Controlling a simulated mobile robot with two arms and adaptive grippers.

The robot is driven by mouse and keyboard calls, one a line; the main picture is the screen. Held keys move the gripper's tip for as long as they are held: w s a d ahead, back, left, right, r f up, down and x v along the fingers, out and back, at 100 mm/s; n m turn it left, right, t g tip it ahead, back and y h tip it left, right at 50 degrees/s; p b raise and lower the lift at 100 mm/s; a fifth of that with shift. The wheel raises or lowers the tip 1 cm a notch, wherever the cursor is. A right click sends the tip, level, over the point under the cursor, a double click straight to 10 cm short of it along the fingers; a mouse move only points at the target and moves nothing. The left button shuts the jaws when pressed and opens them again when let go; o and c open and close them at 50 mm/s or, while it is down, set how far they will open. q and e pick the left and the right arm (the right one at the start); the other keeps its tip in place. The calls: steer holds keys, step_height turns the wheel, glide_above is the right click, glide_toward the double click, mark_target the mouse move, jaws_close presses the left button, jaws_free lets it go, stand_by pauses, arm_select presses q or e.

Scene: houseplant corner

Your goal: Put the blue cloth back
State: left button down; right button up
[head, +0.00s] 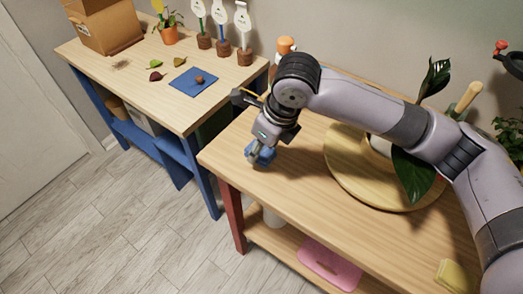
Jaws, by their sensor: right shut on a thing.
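My right gripper (257,156) is low over the front left part of the near wooden table (300,190). It is shut on a bunched blue cloth (266,154), which shows only in part around the fingers. I cannot tell whether the cloth touches the tabletop. My left gripper is not in view.
A potted plant with large dark leaves (412,176) stands on a round wooden board (345,165) beneath my right arm. A pink item (330,264) lies on the lower shelf. The left table holds a flat blue square (193,82), a cardboard box (108,27) and small pots.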

steer(key=shift+f, duration=1)
steer(key=o, duration=1)
steer(key=shift+f, duration=0.1)
steer(key=v, duration=1.2)
steer(key=shift+r, duration=0.25)
